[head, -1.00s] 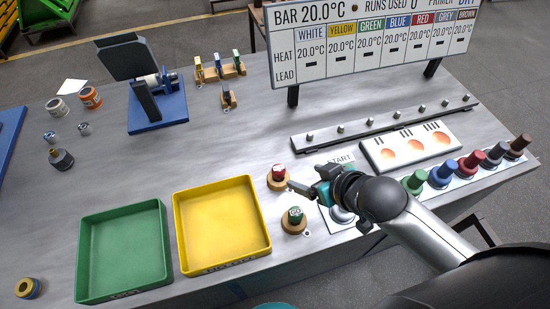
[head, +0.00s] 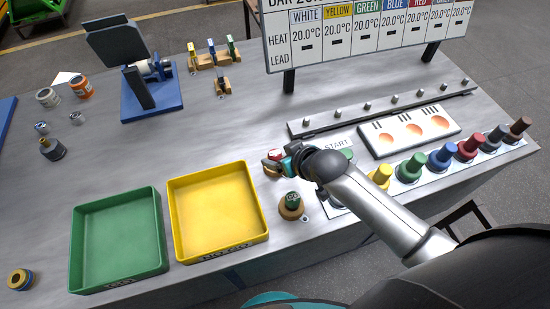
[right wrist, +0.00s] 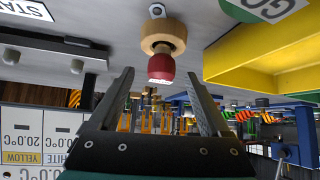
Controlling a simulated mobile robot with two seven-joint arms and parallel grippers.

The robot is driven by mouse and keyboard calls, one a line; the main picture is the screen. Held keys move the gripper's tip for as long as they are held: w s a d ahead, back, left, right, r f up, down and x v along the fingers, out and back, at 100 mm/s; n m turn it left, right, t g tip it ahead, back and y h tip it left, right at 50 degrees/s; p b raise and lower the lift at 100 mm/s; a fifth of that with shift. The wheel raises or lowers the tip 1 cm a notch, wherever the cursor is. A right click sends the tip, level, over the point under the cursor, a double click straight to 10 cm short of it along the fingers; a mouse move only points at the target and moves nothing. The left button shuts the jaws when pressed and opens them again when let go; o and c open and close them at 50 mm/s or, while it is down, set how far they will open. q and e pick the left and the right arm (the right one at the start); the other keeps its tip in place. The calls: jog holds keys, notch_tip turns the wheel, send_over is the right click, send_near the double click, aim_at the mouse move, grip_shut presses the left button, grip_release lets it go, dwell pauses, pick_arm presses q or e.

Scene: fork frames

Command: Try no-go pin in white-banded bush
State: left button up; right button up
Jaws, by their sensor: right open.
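The no-go pin, red-topped (head: 275,154), stands upright in a round wooden base right of the yellow tray. In the right wrist view the red pin (right wrist: 161,68) shows inverted, ahead of and between the fingertips. My right gripper (head: 281,161) is open and close to the pin, with no grip on it; the head view hides the contact area. The green GO pin (head: 292,199) stands in its own base just nearer. A brass bush with a dark blue band (head: 20,280) lies at the near left. I cannot make out a white-banded bush. My left gripper is out of view.
Yellow tray (head: 172,222) and green tray (head: 75,250) lie empty left of the pins. A blue fixture (head: 149,108) and small tins (head: 81,88) stand at the back left. A row of coloured knobs (head: 440,157) lines the right edge.

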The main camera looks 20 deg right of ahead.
jog(key=shift+b+x, duration=0.3)
jog(key=shift+x, duration=1.15)
jog(key=shift+a, duration=0.1)
jog(key=shift+c, duration=0.3)
grip_shut()
